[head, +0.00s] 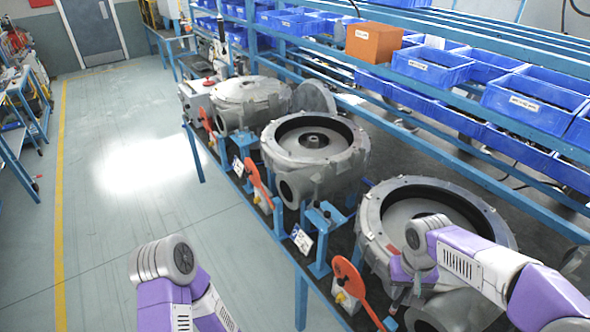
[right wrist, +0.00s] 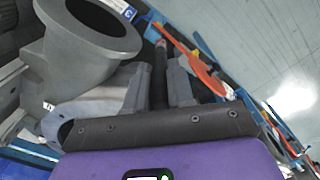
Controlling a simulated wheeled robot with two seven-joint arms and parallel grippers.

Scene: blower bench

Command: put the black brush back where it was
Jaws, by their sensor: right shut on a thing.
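My right gripper (head: 402,282) is low over the front side of the nearest grey blower housing (head: 372,215) in the head view. In the right wrist view its two grey fingers (right wrist: 160,80) are shut on a slim black thing, which I take to be the black brush (right wrist: 159,68). The brush points away from the palm, and its far end is hard to make out. In the head view I cannot make out the brush clearly beside the gripper. My left arm shows at the lower left of the head view, but its gripper does not.
Two more housings (head: 352,150) (head: 222,92) stand farther along the bench. Orange levers (head: 347,274) stick up along its front edge. A shelf with blue bins (head: 432,66) and an orange box (head: 374,42) runs behind.

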